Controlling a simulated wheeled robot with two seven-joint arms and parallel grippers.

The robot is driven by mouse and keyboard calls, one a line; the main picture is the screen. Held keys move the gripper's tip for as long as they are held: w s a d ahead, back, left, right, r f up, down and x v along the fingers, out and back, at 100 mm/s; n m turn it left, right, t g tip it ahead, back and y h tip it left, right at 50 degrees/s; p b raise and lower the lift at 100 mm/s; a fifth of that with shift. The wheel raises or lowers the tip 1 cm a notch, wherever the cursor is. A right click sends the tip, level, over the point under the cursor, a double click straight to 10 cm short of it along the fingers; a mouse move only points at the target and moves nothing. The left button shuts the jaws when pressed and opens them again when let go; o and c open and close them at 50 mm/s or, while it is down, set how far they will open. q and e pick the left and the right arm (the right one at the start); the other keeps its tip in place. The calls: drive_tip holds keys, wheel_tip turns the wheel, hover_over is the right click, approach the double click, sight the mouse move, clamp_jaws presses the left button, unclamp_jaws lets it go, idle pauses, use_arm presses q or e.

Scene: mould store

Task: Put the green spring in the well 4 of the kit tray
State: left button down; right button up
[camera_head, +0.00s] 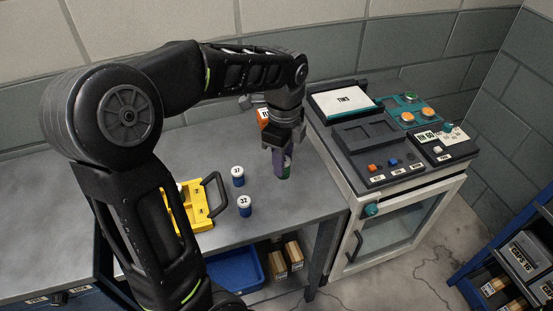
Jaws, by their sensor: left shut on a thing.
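My left gripper (281,160) is shut and points down over the grey bench, near its right end. A small green piece (286,173) shows at its fingertips, which fits the green spring; most of it is hidden by the fingers. I cannot tell whether it touches the bench. The yellow tray (196,222) with a dark handle, which seems to be the kit tray, stands to the left of the gripper. My left arm covers much of it, and I cannot make out well 4. My right gripper is not in view.
Two blue, white-topped jars marked 37 (238,177) and 32 (245,206) stand between tray and gripper. An orange labelled thing (263,117) is partly hidden behind the gripper. A machine with buttons (376,135) adjoins the bench's right end. A blue bin (237,268) sits below.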

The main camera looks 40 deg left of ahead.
use_arm(q)
drive_tip(key=w+d+f+n, duration=0.2)
drive_tip(key=w+d+n, duration=0.3)
drive_tip(key=n, duration=0.3)
drive_tip(key=w+d+f+n, duration=0.3)
drive_tip(key=w+d+n, duration=0.1)
drive_tip(key=d+n, duration=0.3)
drive_tip(key=shift+w+f+n, duration=0.3)
drive_tip(key=shift+w+n, duration=0.05)
drive_tip(key=shift+n, duration=0.25)
